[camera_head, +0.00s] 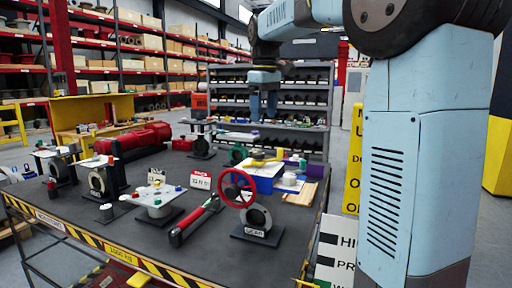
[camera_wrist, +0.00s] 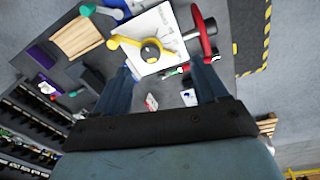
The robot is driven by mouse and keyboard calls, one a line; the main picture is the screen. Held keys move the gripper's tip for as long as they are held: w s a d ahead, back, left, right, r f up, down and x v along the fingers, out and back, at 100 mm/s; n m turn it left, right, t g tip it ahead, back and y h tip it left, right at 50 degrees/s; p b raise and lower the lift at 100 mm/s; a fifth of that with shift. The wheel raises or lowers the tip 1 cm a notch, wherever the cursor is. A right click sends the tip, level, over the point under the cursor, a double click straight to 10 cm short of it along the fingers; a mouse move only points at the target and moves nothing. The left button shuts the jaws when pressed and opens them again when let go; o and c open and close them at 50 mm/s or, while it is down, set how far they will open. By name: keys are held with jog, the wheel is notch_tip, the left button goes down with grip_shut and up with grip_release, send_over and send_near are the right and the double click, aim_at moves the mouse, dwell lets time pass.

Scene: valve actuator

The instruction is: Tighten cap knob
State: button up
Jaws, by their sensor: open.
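My gripper (camera_head: 263,108) hangs fingers-down above the far part of the table, open and empty. In the wrist view its two fingers (camera_wrist: 162,70) stand wide apart. A yellow-handled part (camera_head: 260,157) rests on a blue and white box (camera_head: 262,175). In the wrist view this part (camera_wrist: 150,52) has a dark round centre and lies beyond the fingertips, apart from them. A white round cap-like piece (camera_head: 289,179) sits right of the box. I cannot tell which piece is the cap knob.
The dark worktable (camera_head: 130,240) is crowded. A wooden piece (camera_head: 301,193) lies at the right edge. Grey shelving (camera_head: 215,90) stands behind.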

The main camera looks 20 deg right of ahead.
jog(key=n+g, duration=0.1)
jog(key=n, duration=0.1)
send_over(258, 152)
jog(key=f, duration=1.3)
jog(key=shift+s+a, duration=0.1)
jog(key=shift+s, duration=0.15)
jog(key=c, duration=1.1)
jog(key=shift+o, duration=0.2)
